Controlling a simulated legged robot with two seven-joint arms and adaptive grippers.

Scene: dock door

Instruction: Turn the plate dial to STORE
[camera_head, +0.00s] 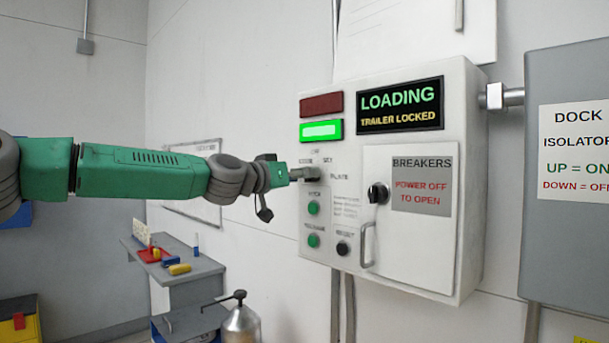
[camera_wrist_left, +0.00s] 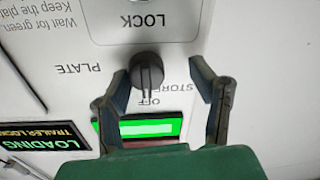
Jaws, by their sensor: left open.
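The plate dial (camera_wrist_left: 148,72) is a dark round knob with a raised ridge on the white control box. In the wrist view, upside down, its ridge lies roughly in line with the OFF mark, and STORE is printed to the right of OFF. PLATE is printed to its left. My left gripper (camera_wrist_left: 160,76) is open, with one finger on each side of the dial; I cannot tell whether either finger touches it. In the head view my left gripper (camera_head: 297,175) reaches the box from the left and largely hides the dial. My right gripper is not in view.
The control box (camera_head: 467,170) has a LOADING display (camera_head: 400,105), a lit green lamp (camera_head: 321,130), green buttons below the dial and a breaker door (camera_head: 420,245) with handle. A grey isolator box (camera_head: 565,225) stands right. A bench (camera_head: 190,272) with small items is at lower left.

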